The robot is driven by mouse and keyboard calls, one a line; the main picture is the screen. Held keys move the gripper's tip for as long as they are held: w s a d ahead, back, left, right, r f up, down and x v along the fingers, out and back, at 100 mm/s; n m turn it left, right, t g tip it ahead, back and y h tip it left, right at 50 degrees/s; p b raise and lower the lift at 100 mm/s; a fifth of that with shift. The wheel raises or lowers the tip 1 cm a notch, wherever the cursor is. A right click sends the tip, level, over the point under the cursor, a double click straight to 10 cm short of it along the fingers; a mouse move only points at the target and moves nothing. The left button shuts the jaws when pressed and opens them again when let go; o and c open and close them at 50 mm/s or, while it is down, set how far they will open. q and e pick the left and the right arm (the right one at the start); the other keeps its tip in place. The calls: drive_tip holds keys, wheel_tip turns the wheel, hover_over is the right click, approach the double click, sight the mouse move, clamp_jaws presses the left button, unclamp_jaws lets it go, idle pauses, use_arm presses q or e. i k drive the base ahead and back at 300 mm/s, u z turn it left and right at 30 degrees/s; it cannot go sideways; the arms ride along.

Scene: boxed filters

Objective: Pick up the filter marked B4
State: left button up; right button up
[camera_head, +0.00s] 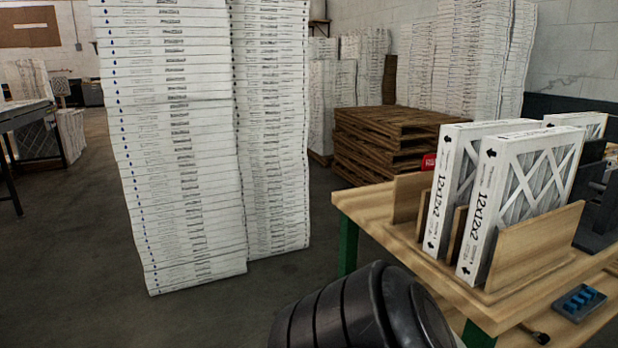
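Two white-framed filters stand upright side by side in a wooden slotted rack (535,245) on the table at the right. The nearer filter (490,205) and the one behind it (440,195) both show "12x12x2" on their narrow edges. Part of a third white-framed filter (577,120) shows behind them at the right. I can read no B4 mark on any filter. Neither of my grippers is in view. A black ribbed rounded part, which looks like my own arm, fills the bottom middle, below and left of the rack.
The wooden table (362,205) has green legs. A small blue-and-dark item (578,302) lies near its front right, and dark equipment (603,215) stands at the right edge. Tall filter stacks (180,150) stand left of centre. Brown pallets (385,140) are behind the table. Floor is clear at left.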

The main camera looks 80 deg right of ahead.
sight(521, 176)
drive_tip(key=z, duration=1.95)
drive_tip(key=i, duration=3.15)
drive_tip(key=z, duration=3.2)
